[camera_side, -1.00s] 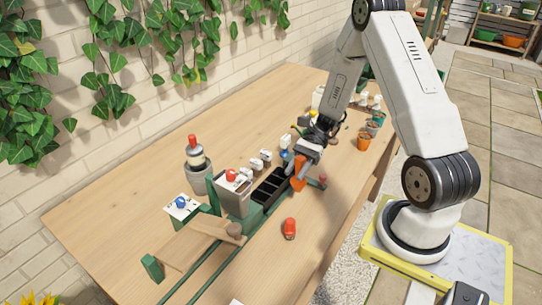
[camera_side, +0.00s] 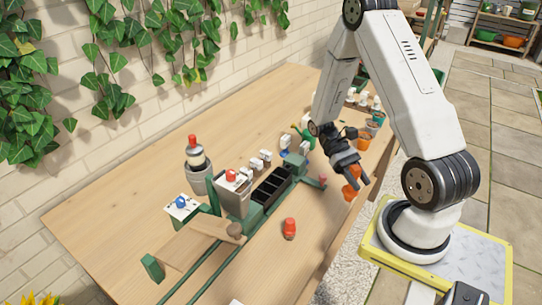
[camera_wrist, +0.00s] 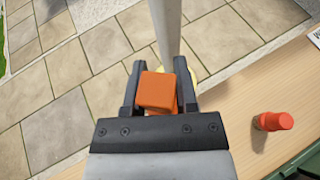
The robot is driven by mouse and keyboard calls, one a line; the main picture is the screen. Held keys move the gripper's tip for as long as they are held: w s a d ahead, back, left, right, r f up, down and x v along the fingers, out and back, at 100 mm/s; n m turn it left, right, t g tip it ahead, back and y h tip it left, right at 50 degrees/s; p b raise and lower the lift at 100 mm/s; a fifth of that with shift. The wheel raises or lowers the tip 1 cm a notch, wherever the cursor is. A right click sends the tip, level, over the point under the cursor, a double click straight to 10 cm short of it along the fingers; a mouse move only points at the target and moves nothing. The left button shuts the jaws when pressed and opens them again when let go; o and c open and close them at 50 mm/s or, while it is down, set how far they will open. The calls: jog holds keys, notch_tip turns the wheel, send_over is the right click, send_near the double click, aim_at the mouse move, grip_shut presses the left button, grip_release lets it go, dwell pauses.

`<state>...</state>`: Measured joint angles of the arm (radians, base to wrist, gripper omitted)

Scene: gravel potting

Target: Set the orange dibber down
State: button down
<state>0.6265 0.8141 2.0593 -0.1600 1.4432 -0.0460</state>
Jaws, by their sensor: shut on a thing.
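The orange dibber (camera_side: 349,191) is held between the fingers of my gripper (camera_side: 354,180), which is shut on it. In the side view they are by the table's front edge, to the right of the black-celled tray. In the wrist view the dibber's orange block end (camera_wrist: 157,91) sits between the two dark fingers of my gripper (camera_wrist: 160,80). Paving shows behind it there, with the table to the right. The rest of the dibber is mostly hidden by the block end and the gripper.
A red-orange capped bottle-like object (camera_side: 289,228) stands on the wooden table (camera_side: 125,195); it also shows in the wrist view (camera_wrist: 272,121). The black-celled tray (camera_side: 270,186) is on a green rail fixture. An orange pot (camera_side: 364,140) stands farther back. Bare wood lies around the front middle.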

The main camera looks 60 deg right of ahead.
jog(key=d+r+n+t+h, duration=0.2)
jog(key=d+n+h, duration=0.5)
jog(key=n+h, duration=0.1)
jog(key=w+d+r+n+t+h, duration=0.1)
jog(key=d+r+n+t+h, duration=0.2)
jog(key=d+n+h, duration=0.5)
jog(key=shift+d+r+n+h, duration=0.2)
jog(key=shift+d+n+h, duration=0.15)
jog(key=shift+h, duration=0.35)
jog(key=w+d+f, duration=0.9)
jog(key=d, duration=0.1)
jog(key=shift+f, duration=0.2)
jog(key=shift+w, duration=0.1)
jog(key=shift+w+d+f, duration=0.15)
jog(key=shift+f, duration=1.65)
